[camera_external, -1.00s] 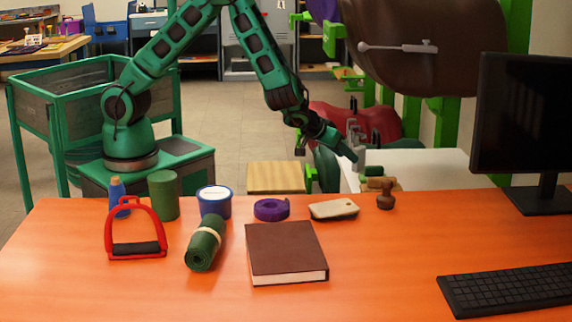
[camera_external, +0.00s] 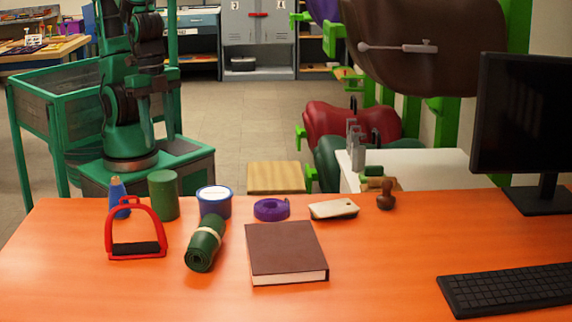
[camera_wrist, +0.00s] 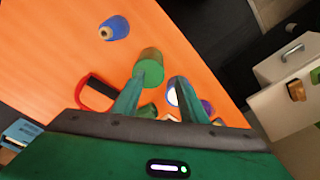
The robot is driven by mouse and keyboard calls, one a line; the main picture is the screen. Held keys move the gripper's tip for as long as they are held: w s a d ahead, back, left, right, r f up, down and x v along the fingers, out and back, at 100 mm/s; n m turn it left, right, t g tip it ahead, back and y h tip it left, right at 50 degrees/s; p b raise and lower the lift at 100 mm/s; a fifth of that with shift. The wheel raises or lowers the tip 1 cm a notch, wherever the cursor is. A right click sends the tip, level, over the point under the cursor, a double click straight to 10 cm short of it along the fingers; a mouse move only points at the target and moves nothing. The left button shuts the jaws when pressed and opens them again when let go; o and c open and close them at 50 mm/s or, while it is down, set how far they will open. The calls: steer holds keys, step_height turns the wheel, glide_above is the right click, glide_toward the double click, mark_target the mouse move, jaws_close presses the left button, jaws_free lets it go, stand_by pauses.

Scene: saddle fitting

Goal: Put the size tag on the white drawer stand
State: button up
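The size tag appears to be the flat cream piece (camera_external: 334,209) lying on the orange table near its back edge, right of the purple tape roll. I cannot pick it out in the wrist view. The white drawer stand (camera_external: 430,165) is behind the table at right; in the wrist view its white front with a handle (camera_wrist: 283,103) shows at right. My gripper (camera_external: 146,130) is folded back near my base, far left of both. In the wrist view my gripper (camera_wrist: 160,84) has its two fingers apart with nothing visibly held between them.
The table (camera_external: 380,270) holds a red stirrup (camera_external: 160,220), a green can (camera_external: 163,195), a blue tub (camera_external: 214,203), the purple tape (camera_external: 271,209), a green roll (camera_external: 205,245), a brown book (camera_external: 286,252) and a stamp (camera_external: 386,197). Grey upright pieces (camera_external: 357,150) stand on the stand's left side.

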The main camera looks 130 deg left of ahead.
steer(key=s+d+r+m, duration=0.1)
steer(key=s+m, duration=0.1)
steer(key=s, duration=0.4)
steer(key=s+d+m+g, duration=0.1)
steer(key=s+d+m, duration=0.1)
steer(key=s, duration=0.4)
steer(key=shift+d+r+m, duration=0.3)
steer(key=shift+r+m, duration=0.05)
steer(key=shift+m, duration=0.25)
